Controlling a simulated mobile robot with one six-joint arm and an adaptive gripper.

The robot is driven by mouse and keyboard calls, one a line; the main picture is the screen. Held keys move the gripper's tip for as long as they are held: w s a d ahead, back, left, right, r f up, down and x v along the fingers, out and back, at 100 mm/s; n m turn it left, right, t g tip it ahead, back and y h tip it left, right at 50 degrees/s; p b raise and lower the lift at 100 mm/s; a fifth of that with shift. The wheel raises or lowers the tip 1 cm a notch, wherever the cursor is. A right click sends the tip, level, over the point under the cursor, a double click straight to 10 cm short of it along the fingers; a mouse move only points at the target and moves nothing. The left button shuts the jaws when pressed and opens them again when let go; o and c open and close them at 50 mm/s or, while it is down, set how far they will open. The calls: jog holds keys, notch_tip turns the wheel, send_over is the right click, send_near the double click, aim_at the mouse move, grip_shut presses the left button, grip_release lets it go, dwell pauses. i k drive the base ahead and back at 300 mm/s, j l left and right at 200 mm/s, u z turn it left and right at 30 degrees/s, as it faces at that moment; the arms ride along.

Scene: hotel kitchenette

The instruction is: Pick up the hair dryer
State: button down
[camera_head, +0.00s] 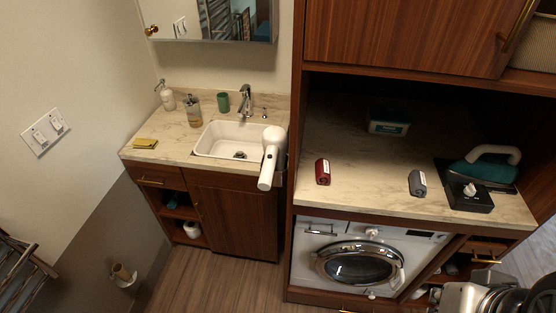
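The hair dryer (271,143) is white. It hangs with its handle (267,173) pointing down at the right front corner of the sink counter, against the side of the tall wooden cabinet. A dark holder (281,168) partly shows beside it. Part of my arm, silver and black, shows at the bottom right corner, well away from the hair dryer. My gripper's fingers are not in the picture.
Left of the hair dryer are a white sink (228,139) with a faucet (245,100), a soap bottle, a green cup (224,102) and a yellow sponge (146,143). At right, a counter (370,195) over a washing machine (355,262) holds rolled cloths and an iron (485,168). Floor in front is clear.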

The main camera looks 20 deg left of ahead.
aim_at(275, 138)
jog(key=i+j, duration=0.15)
jog(key=j, duration=0.35)
jog(key=i+j, duration=0.1)
jog(key=j, duration=0.35)
jog(key=i+j+z, duration=0.1)
jog(key=j, duration=0.4)
jog(key=i+j, duration=0.15)
jog(key=j, duration=0.3)
jog(key=i+j+z, duration=0.1)
jog(key=j, duration=0.4)
jog(key=i+j, duration=0.1)
jog(key=j, duration=0.4)
